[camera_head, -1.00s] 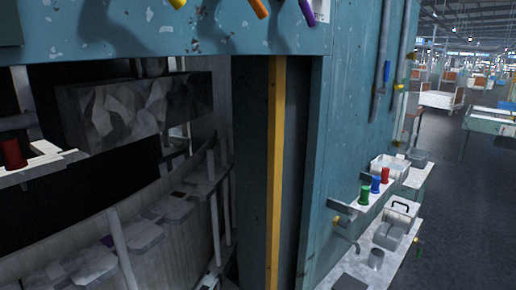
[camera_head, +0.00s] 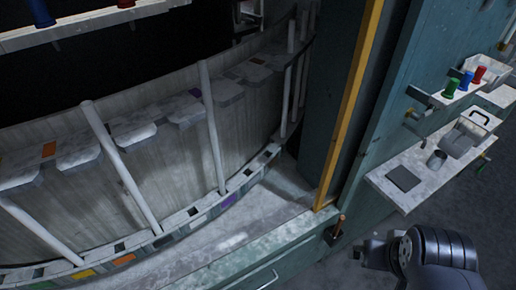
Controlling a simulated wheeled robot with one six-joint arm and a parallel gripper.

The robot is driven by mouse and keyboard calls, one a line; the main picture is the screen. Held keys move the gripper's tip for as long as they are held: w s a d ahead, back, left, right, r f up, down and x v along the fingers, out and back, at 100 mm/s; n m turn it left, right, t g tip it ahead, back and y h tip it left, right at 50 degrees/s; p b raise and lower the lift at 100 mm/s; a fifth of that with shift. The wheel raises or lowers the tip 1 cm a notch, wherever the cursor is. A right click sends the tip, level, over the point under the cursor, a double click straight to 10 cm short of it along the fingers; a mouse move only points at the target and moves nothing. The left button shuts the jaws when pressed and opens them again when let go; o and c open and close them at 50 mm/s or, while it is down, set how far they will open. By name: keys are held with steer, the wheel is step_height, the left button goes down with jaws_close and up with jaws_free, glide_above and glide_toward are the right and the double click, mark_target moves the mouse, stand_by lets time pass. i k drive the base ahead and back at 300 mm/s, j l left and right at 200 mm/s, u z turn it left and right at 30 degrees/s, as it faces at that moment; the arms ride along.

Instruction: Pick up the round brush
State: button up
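A small item with an orange-brown upright handle and a dark base (camera_head: 335,236) sits at the corner of the ledge, by the foot of the yellow strip. It may be the round brush, but it is too small to tell. No other brush can be made out. My dark grey arm (camera_head: 440,258) shows at the lower right, to the right of that item and apart from it. My gripper is not visible.
A curved rack with pale pads (camera_head: 135,132) and slanted rods fills the left. A teal cabinet wall with a yellow strip (camera_head: 352,110) stands in the middle. A pale side shelf (camera_head: 410,190) on the right holds a metal cup (camera_head: 437,159). Green, blue and red spools (camera_head: 451,88) stand above it.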

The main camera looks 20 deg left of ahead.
mark_target(340, 221)
steer(key=i+l+u, duration=0.1)
steer(key=i+l, duration=0.15)
steer(key=l, duration=0.15)
steer(key=i+l+u, duration=0.15)
steer(key=l, duration=0.2)
steer(key=i+l+u, duration=0.1)
steer(key=i+l, duration=0.15)
steer(key=l, duration=0.2)
